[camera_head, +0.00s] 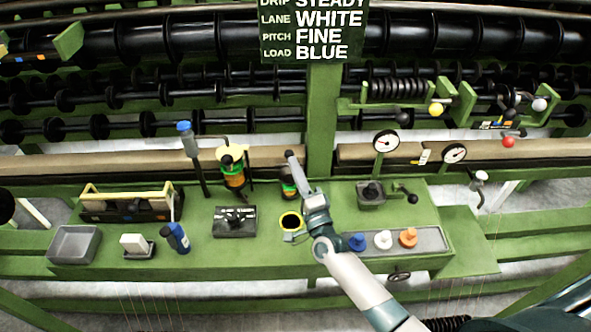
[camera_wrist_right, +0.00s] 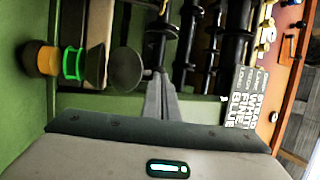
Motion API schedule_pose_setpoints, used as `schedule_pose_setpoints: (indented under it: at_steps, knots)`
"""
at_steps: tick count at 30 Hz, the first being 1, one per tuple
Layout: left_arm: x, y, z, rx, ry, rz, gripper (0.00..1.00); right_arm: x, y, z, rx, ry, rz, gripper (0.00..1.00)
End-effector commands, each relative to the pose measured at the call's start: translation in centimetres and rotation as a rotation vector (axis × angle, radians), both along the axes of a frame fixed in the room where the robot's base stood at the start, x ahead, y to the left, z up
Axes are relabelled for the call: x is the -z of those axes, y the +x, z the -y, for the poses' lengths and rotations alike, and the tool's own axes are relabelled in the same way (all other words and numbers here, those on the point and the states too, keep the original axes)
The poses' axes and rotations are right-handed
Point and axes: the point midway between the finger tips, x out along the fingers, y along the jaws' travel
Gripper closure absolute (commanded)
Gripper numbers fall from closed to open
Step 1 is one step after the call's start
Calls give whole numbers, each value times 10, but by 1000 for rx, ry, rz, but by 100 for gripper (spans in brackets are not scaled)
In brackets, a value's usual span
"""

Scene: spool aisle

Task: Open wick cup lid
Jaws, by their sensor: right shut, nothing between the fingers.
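The wick cup appears to be the small dark cup with orange and green bands (camera_head: 288,186) on the bench, just left of my right arm in the head view. In the wrist view its orange base, bright green ring (camera_wrist_right: 72,63) and dark flared top lie left of my fingers. A round grey disc, which looks like the lid (camera_wrist_right: 127,68), stands just beyond the flared top, its face towards the camera. My right gripper (camera_head: 291,157) is shut and empty above the cup; its fingers (camera_wrist_right: 160,98) are close to the disc. I cannot tell if they touch. My left gripper is not in view.
A taller orange-and-green oiler (camera_head: 233,172) and a blue-topped lever (camera_head: 187,150) stand left. A tray (camera_head: 428,237) with coloured knobs and a gauge (camera_head: 386,142) are right. A green post (camera_head: 322,110) rises behind.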

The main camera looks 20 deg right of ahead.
Motion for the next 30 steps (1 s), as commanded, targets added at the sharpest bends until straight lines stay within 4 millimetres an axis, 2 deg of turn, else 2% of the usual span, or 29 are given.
schedule_pose_setpoints:
  at_steps: [8,18,30]
  knots:
    - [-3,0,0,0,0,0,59,-16,15,4,1,0,3,100]
    - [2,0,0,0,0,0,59,-32,44,13,2,1,3,100]
    - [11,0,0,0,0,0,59,-40,71,21,1,-1,2,100]
